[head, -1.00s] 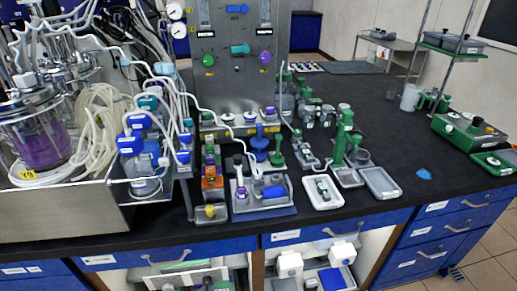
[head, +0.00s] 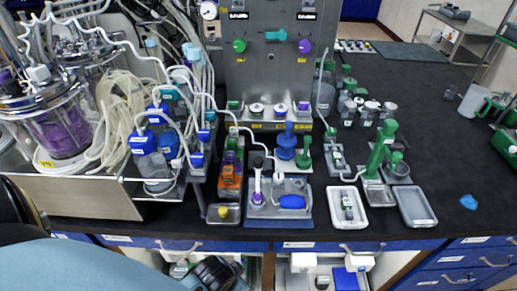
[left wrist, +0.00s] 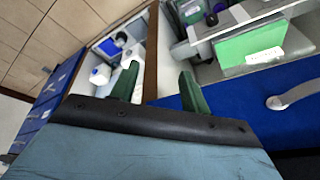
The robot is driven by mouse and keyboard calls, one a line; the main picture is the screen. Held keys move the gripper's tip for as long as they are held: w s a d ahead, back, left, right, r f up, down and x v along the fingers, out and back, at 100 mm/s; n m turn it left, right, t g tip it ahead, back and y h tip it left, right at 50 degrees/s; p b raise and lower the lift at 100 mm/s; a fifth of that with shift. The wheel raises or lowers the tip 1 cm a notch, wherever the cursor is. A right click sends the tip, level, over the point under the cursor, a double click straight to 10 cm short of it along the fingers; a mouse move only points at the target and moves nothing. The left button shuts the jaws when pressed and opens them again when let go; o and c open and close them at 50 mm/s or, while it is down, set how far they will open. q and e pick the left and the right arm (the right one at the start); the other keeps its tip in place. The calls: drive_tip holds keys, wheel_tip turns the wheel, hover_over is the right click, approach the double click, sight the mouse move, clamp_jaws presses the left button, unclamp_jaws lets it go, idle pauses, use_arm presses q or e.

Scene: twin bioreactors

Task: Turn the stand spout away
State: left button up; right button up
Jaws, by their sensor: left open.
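A green upright stand (head: 382,150) rises from a grey base on the bench at right of centre in the head view. A short green part juts from its right side over a clear round dish (head: 397,172); I cannot tell for certain that this part is the spout. In the left wrist view my left gripper (left wrist: 158,88) has its two green fingers spread apart with nothing between them. It is below the bench top, in front of the open cabinet, well away from the stand. My right gripper is in neither view.
A white tray (head: 334,198) and a grey tray (head: 431,220) lie in front of the stand. A grey caddy (head: 265,212) with a blue-handled tool stands left of them. Bioreactor vessels and tubing crowd the left. Open black bench lies to the right.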

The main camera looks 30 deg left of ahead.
use_arm(q)
drive_tip(key=w+r+t+p, duration=0.1)
drive_tip(key=w+r, duration=0.1)
drive_tip(key=r, duration=0.8)
drive_tip(key=w+r+t+p, duration=0.1)
drive_tip(key=w+r+t, duration=0.15)
drive_tip(key=r, duration=0.75)
drive_tip(key=w+d+r+m+t, duration=0.25)
drive_tip(key=w+r+t, duration=0.75)
drive_tip(key=w+r, duration=0.65)
drive_tip(key=d+r+m+t+h, duration=0.3)
drive_tip(key=d+r+m+h, duration=0.5)
drive_tip(key=r+m+h, duration=0.3)
wheel_tip(320, 180, up, 3)
drive_tip(key=d+m+g+h, duration=0.3)
drive_tip(key=m+g+h, duration=0.1)
drive_tip(key=m+h, duration=0.1)
drive_tip(key=m+g+y, duration=1.2)
drive_tip(key=g+y, duration=0.4)
drive_tip(key=g, duration=0.1)
hover_over(258, 159)
wheel_tip(258, 159, down, 12)
drive_tip(key=shift+t, duration=0.25)
wheel_tip(258, 159, down, 13)
drive_tip(key=shift+p, duration=0.7)
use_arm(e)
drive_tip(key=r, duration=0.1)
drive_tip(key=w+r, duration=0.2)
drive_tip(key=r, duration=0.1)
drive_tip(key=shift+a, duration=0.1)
